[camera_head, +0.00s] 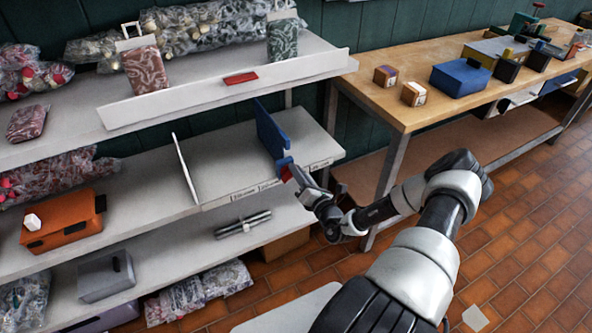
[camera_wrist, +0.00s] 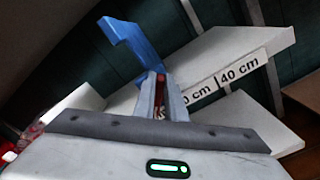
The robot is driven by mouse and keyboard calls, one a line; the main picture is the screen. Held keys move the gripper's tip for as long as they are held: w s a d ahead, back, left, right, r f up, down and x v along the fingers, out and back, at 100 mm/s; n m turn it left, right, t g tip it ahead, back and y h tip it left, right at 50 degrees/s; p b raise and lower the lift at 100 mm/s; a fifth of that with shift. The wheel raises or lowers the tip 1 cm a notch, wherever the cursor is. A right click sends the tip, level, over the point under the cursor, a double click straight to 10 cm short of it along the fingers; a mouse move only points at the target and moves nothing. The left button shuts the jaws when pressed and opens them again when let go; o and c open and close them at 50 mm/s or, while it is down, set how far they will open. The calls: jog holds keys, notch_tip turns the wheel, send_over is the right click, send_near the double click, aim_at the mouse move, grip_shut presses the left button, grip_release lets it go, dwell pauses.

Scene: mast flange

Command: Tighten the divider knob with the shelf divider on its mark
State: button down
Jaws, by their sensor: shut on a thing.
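The blue shelf divider (camera_head: 270,131) stands upright on the middle shelf, left of the shelf's right end. It also shows in the wrist view (camera_wrist: 128,45). A red knob (camera_wrist: 160,82) is at its front foot, and my gripper (camera_head: 289,174) is shut on it at the shelf's front edge. In the wrist view the two fingers (camera_wrist: 160,100) close around the red part and hide most of it. A scale strip (camera_wrist: 225,80) on the shelf edge reads "40 cm" beside a dark line, right of the fingers. I cannot tell whether the divider is on its mark.
A white divider (camera_head: 185,168) stands further left on the middle shelf. The upper shelf's white front lip (camera_head: 200,95) is above. A wooden workbench (camera_head: 420,110) stands right of the shelves.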

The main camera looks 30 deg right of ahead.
jog(key=shift+d+f+m, duration=0.15)
jog(key=shift+f+m, duration=0.15)
jog(key=shift+m, duration=1.15)
jog(key=shift+d+f+m, duration=0.15)
jog(key=shift+f+m, duration=0.2)
jog(key=shift+m, duration=1.05)
jog(key=shift+d+f+m, duration=0.15)
jog(key=shift+f+m, duration=0.15)
jog(key=shift+m, duration=1.15)
jog(key=c, duration=1.8)
grip_release()
jog(key=s+p, duration=0.1)
jog(key=s, duration=1.6)
jog(key=shift+s+d, duration=0.25)
jog(key=shift+d, duration=0.05)
